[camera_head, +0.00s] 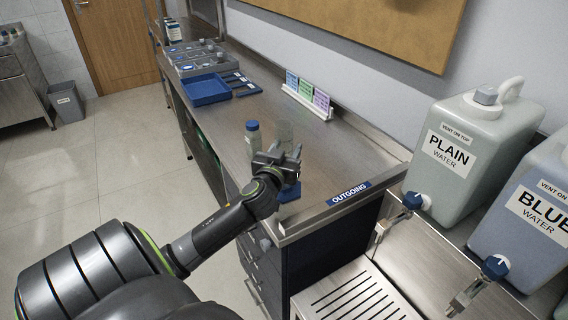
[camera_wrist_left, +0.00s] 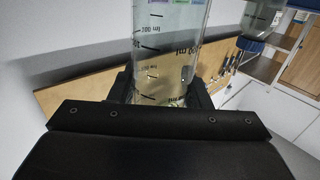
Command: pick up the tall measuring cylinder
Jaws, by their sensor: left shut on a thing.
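The tall measuring cylinder (camera_wrist_left: 168,45) is clear, with black ml marks, and stands between the fingers of my left gripper (camera_wrist_left: 160,90) in the left wrist view. The fingers are shut on it. In the head view the cylinder (camera_head: 285,132) shows faintly behind my left gripper (camera_head: 288,160), near the front end of the steel bench. A blue piece (camera_head: 289,192), perhaps its base, shows below the gripper. I cannot tell whether the cylinder touches the bench. My right gripper is in neither view.
A blue-capped bottle (camera_head: 253,136) stands just left of the cylinder. A card stand (camera_head: 308,98) is at the wall side, and a blue tray (camera_head: 205,90) lies farther back. PLAIN (camera_head: 462,150) and BLUE (camera_head: 530,215) water containers stand at right. The mid-bench is clear.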

